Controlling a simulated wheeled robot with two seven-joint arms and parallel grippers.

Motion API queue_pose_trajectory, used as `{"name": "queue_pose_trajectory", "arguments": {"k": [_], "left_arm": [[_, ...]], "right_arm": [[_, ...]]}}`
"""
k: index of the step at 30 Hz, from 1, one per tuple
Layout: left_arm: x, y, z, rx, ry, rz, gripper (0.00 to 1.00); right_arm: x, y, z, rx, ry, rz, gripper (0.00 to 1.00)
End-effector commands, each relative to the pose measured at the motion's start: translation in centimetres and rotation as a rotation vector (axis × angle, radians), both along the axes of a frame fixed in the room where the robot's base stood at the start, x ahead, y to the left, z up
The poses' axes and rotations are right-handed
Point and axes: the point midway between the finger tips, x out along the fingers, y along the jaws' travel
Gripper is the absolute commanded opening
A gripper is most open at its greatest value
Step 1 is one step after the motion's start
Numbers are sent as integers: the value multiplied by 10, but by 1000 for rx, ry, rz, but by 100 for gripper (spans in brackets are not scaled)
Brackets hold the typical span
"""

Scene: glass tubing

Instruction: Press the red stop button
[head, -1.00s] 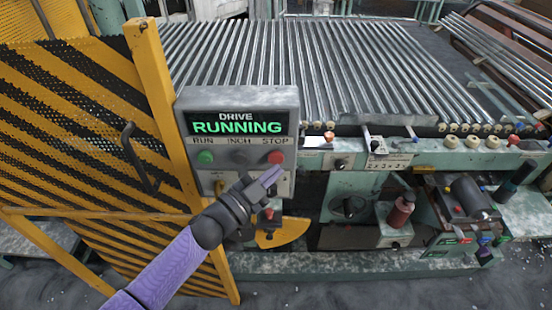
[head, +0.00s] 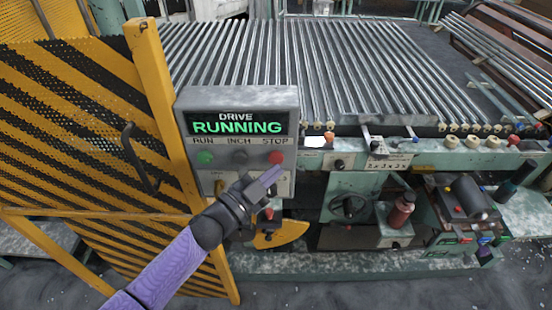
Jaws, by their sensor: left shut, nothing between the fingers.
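The red stop button (head: 276,157) sits at the right of the grey control box (head: 238,100), under the word STOP. A green button (head: 205,157) is under RUN and a dark one (head: 239,157) under INCH. My left gripper (head: 273,176) is shut and empty. In the picture its tip is just below the red button, which is fully visible. I cannot tell how far the tip is from the panel. My right gripper is not in view.
A yellow and black striped mesh guard (head: 80,130) with a yellow post (head: 165,110) stands left of the box. Glass tubes (head: 300,65) lie on the machine behind.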

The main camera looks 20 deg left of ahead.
Motion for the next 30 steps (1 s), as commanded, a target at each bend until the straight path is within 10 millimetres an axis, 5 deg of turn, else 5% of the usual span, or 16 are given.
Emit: {"name": "queue_pose_trajectory", "arguments": {"k": [30], "left_arm": [[11,3,0,0,-1,-1,0]], "right_arm": [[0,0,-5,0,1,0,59]]}}
